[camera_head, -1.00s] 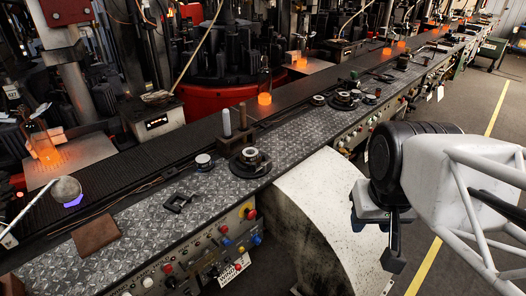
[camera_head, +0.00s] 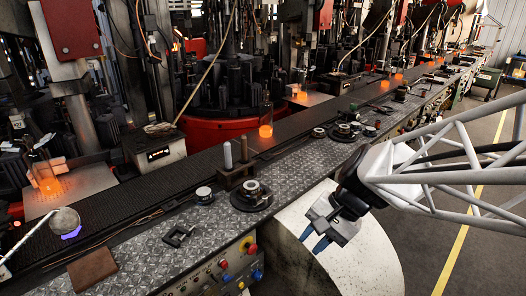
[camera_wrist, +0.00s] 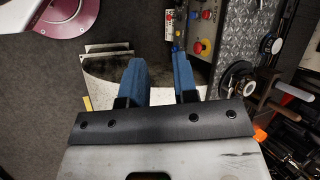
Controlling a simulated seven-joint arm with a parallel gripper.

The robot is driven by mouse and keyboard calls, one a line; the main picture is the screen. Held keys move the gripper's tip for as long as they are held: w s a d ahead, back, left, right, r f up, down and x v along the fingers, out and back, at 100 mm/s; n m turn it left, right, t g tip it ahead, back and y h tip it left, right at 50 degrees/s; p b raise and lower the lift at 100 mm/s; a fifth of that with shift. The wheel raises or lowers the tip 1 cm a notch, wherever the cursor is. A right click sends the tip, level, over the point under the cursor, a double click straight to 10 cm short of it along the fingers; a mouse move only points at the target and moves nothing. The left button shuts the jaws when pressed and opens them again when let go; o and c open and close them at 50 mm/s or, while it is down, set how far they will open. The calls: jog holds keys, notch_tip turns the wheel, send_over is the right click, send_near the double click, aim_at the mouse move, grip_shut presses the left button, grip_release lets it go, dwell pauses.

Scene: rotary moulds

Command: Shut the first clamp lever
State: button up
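My gripper (camera_head: 314,240) is in front of the bench at right of centre, over a pale curved surface. Its two blue fingers are apart with nothing between them, as the wrist view also shows (camera_wrist: 158,62). A round dark fixture with a metal ring (camera_head: 251,194) sits on the bench edge, left of and apart from my gripper. It shows at the right of the wrist view (camera_wrist: 238,80). A small black clamp-like piece (camera_head: 180,235) lies farther left on the bench plate. I cannot tell which part is the first clamp lever or its position.
The patterned metal bench (camera_head: 145,265) carries more round fixtures (camera_head: 344,131) farther back. A block with two upright rods (camera_head: 236,170) stands behind the near fixture. Coloured buttons (camera_head: 250,249) are on the bench front. Glowing orange pieces (camera_head: 265,131) stand beyond. The floor at right is clear.

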jog(key=w+a+f+m+y, duration=0.2)
jog(key=w+a+m+y, duration=0.15)
jog(key=w, duration=0.25)
jog(key=w+a+f+m+y, duration=0.3)
jog(key=w+m, duration=0.1)
jog(key=w, duration=0.2)
jog(key=m+t+y, duration=0.4)
jog(key=m+t, duration=0.2)
jog(key=m, duration=0.3)
send_near(255, 205)
jog(key=w+a+r, duration=0.1)
jog(key=a+r, duration=0.1)
jog(key=shift+w+a+f+n, duration=0.15)
jog(key=shift+w+n, duration=0.05)
jog(key=shift+n, duration=0.05)
jog(key=shift+a, duration=0.15)
jog(key=shift+x, duration=3.75)
jog(key=shift+w, duration=0.1)
grip_shut()
